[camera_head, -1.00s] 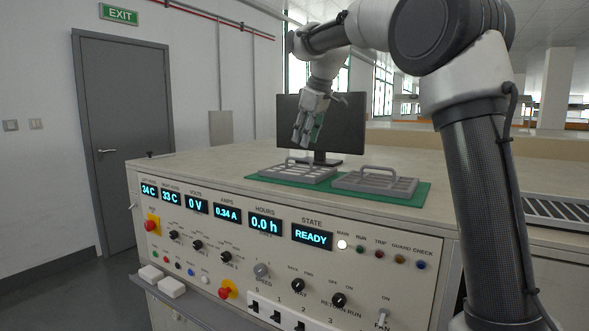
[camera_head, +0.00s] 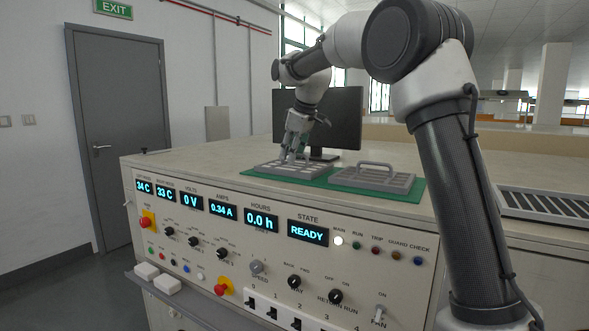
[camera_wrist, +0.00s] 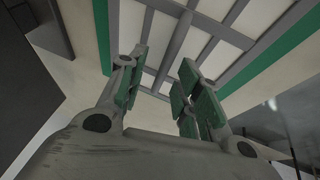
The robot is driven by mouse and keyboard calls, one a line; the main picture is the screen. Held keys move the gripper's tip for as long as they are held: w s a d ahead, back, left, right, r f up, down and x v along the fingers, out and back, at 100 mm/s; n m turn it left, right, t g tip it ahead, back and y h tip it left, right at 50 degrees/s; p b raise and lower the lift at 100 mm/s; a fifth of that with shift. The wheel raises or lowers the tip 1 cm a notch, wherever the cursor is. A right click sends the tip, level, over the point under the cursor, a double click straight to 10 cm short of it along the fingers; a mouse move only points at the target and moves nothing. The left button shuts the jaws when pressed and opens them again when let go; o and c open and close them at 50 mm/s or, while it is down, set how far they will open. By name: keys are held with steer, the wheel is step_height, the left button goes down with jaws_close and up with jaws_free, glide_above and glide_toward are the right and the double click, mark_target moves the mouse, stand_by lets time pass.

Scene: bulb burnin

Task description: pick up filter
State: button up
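Two grey grid-like filters with raised handles lie on a green mat (camera_head: 327,181) on top of the cabinet. My gripper (camera_head: 293,154) points down at the left filter (camera_head: 272,169), at its handle. The right filter (camera_head: 375,180) stands clear of the gripper. In the wrist view my gripper (camera_wrist: 160,84) is open, with green-padded fingers apart. A grey bar, likely the handle (camera_wrist: 174,47), runs between them over the left filter's pale panels (camera_wrist: 225,57). I cannot tell whether the fingers touch it. In the head view the fingers partly hide the handle.
A black monitor (camera_head: 338,112) stands close behind the filters. The cabinet front carries displays, knobs and red buttons (camera_head: 221,289). The cabinet top (camera_head: 200,158) is bare left of the mat. A dark slatted grille (camera_head: 548,204) lies at right.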

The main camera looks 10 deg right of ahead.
steer(key=shift+f, duration=0.2)
stand_by(0.5)
jaws_close()
